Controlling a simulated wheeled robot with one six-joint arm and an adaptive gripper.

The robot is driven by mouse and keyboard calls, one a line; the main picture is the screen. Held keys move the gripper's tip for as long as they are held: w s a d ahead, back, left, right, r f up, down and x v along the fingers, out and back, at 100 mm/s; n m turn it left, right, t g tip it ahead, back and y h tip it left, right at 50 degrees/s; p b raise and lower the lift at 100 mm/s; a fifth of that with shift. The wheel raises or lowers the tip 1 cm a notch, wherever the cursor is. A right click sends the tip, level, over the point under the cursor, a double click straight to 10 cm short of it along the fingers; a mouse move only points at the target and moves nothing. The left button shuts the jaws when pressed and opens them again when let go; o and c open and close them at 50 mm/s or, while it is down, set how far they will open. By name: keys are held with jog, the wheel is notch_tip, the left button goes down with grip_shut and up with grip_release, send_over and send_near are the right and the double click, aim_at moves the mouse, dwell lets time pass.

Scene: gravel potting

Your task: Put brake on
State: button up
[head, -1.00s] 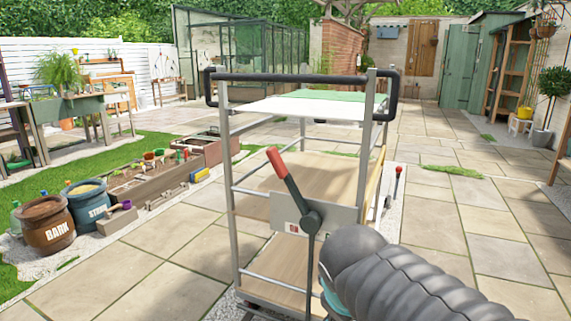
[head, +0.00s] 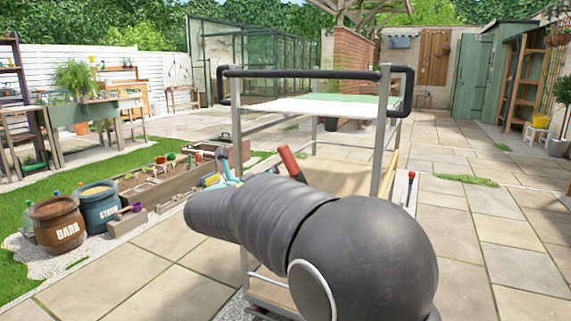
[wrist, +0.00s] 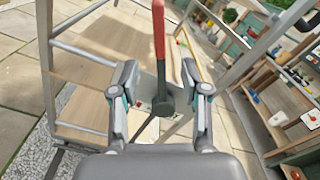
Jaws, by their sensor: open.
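The brake lever has a red grip and a dark shaft. In the head view its red grip (head: 292,163) leans to the upper left, and its lower part is hidden behind my arm. In the wrist view the lever (wrist: 158,40) stands in the middle, above a round pivot on a pale plate. My gripper (wrist: 159,72) is open, with one finger on each side of the lever. I see no clear contact. In the head view only part of the gripper (head: 228,168) shows, left of the red grip. The lever belongs to the cart (head: 318,72), a metal frame with a black push bar.
A bark pot (head: 54,226) and a blue pot (head: 96,208) stand at the left by a wooden planter (head: 160,190). A second red-tipped lever (head: 411,178) shows at the cart's right. Paving on the right is open.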

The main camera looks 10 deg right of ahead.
aim_at(285, 162)
jog(key=x, duration=1.3)
jog(key=shift+w+d, duration=0.15)
jog(key=shift+w, duration=0.2)
grip_shut()
